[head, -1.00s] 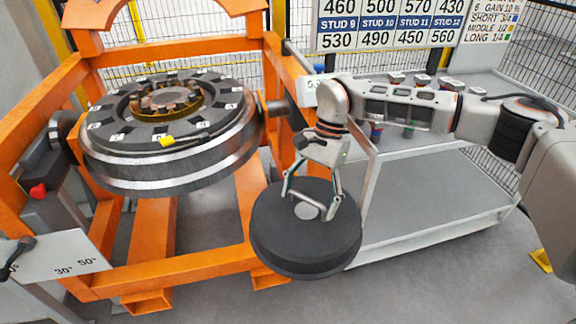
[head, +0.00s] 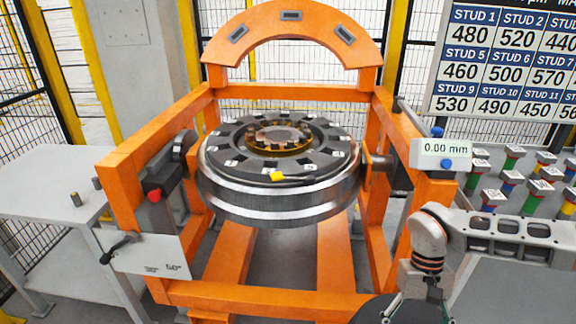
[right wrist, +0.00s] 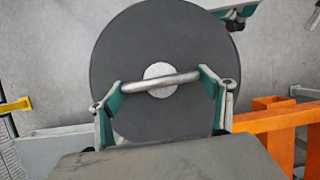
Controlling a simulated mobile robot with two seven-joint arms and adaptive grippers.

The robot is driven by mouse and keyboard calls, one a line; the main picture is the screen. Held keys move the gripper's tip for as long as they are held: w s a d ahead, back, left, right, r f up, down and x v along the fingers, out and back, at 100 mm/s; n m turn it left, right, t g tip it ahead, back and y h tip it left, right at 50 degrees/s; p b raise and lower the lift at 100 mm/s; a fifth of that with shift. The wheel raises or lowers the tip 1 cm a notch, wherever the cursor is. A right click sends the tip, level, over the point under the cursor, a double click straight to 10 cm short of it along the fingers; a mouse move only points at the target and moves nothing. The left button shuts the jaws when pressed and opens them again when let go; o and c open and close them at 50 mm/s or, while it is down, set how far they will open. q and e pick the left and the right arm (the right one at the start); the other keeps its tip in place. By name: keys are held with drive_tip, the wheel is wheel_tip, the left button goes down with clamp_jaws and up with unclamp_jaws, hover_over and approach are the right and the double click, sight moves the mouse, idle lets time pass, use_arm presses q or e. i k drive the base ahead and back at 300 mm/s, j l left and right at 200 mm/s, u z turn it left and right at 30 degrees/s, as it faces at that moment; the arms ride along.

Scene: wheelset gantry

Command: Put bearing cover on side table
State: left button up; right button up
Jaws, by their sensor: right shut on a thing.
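The bearing cover (right wrist: 125,65) is a dark grey disc with a pale round centre and a metal bar handle (right wrist: 160,84). In the right wrist view my right gripper (right wrist: 162,82) is shut on the handle, and the cover hangs over the floor. In the head view only the cover's upper edge (head: 375,310) shows at the bottom, below my right arm; the rest is cut off. My left gripper is not in view.
An orange gantry (head: 290,296) holds the wheelset (head: 285,205), a tilted metal disc with a yellow piece on it. A bench with several coloured-stud pieces (head: 530,200) stands at right. A lever plate (head: 150,255) sits between the gantry and side table.

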sight(38, 182)
drive_tip(key=j, duration=0.65)
drive_tip(key=j+u, duration=0.15)
drive_tip(key=j, duration=0.55)
drive_tip(key=i+j, duration=0.1)
drive_tip(key=j, duration=0.55)
drive_tip(key=j+u, duration=0.1)
drive_tip(key=j, duration=0.55)
drive_tip(key=i+j, duration=0.15)
drive_tip(key=j, duration=0.55)
drive_tip(key=i+j+u, duration=0.15)
drive_tip(key=j, duration=1.15)
drive_tip(key=i+j+u, duration=0.1)
drive_tip(key=j, duration=0.55)
drive_tip(key=i, duration=0.05)
